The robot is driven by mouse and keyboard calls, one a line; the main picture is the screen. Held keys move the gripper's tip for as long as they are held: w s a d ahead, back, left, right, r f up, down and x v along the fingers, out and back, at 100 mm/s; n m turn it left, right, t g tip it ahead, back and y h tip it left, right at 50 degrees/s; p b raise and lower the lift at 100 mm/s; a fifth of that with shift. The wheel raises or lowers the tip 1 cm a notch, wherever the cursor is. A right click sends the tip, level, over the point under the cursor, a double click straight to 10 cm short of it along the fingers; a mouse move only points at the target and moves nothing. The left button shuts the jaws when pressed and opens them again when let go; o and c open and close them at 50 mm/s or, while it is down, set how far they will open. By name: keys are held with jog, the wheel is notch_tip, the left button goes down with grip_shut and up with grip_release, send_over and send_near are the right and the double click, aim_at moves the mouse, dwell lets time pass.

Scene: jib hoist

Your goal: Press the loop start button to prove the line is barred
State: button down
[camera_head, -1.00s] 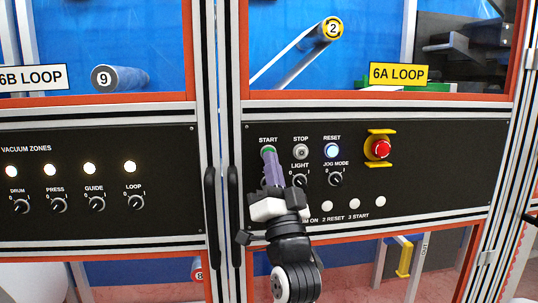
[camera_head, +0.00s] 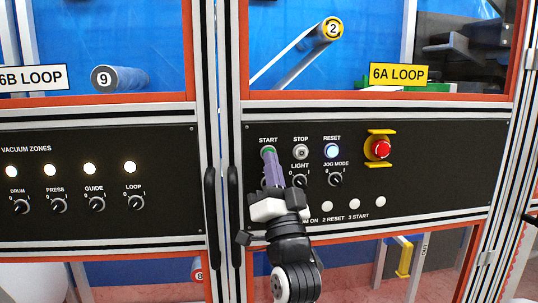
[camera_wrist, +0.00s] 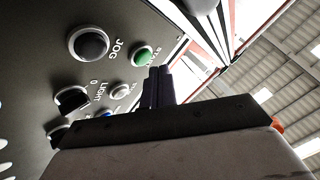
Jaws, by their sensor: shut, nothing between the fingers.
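The green START button (camera_head: 268,150) is on the black 6A loop panel, below its START label. It also shows in the wrist view (camera_wrist: 142,56), lit green in a pale ring. My gripper (camera_head: 269,156) is shut and empty, with its purple-grey fingers pointing at the button and covering most of it in the head view. In the wrist view the dark fingertips (camera_wrist: 159,71) are right beside the button. I cannot tell whether they touch it.
The STOP button (camera_head: 300,152), lit RESET button (camera_head: 332,151), LIGHT knob (camera_head: 300,180) and JOG MODE knob (camera_head: 336,179) are close by on the right. A red emergency stop (camera_head: 380,149) sits in a yellow guard. Black door handles (camera_head: 233,215) stand left of my gripper.

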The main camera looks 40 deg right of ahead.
dwell(0.7)
jog(key=shift+w+d, duration=0.25)
jog(key=shift+w, duration=0.1)
jog(key=shift+w+d+b, duration=0.2)
jog(key=shift+w+b, duration=0.2)
dwell(0.8)
jog(key=shift+s, duration=0.1)
jog(key=shift+s+a, duration=0.4)
jog(key=shift+s, duration=0.25)
jog(key=shift+s+a, duration=0.45)
jog(key=shift+s, duration=0.25)
jog(key=shift+s+a, duration=0.45)
jog(key=shift+s, duration=0.25)
jog(key=shift+s+a, duration=0.45)
jog(key=shift+s, duration=0.25)
